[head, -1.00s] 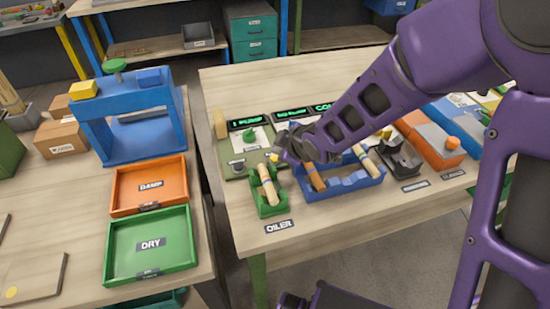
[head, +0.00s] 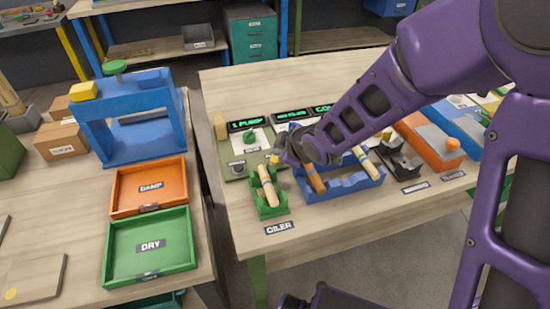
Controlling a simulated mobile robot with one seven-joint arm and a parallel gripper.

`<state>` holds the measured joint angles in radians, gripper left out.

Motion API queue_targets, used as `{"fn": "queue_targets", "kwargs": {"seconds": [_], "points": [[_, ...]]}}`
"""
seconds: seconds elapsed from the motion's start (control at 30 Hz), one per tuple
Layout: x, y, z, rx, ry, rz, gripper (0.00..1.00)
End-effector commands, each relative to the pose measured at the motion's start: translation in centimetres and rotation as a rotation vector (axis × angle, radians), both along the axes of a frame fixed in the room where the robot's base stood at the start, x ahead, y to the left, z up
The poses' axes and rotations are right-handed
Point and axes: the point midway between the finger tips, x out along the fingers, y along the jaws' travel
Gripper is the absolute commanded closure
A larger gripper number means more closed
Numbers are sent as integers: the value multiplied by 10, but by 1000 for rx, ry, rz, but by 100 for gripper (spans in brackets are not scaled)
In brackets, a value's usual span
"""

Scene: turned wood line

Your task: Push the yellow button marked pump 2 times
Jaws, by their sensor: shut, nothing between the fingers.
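A green panel (head: 234,169) stands near the left edge of the right-hand bench. The lit display above it (head: 248,124) reads "1 PUMP". A small yellow button (head: 274,159) shows at the panel's right side, close beside my gripper. My gripper (head: 281,157) is shut and empty, low over the panel's right edge. My arm reaches to it from the upper right. The picture is too small to tell whether the fingertips touch the button, or to read a label on it.
A green holder with a wooden piece (head: 267,205) and a blue holder (head: 345,186) stand in front, near the "OILER" label (head: 279,228). An orange block (head: 430,143) is to the right. The left bench bears a blue frame (head: 90,125) and trays.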

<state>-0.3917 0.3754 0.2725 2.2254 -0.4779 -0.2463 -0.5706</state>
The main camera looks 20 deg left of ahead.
Motion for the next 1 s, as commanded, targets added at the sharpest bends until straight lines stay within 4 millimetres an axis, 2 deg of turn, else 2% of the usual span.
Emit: {"fn": "queue_targets", "kwargs": {"seconds": [0.67, 1.0], "points": [[0, 0, 0, 0, 0, 0, 100], [0, 0, -9, 0, 0, 0, 100]]}}
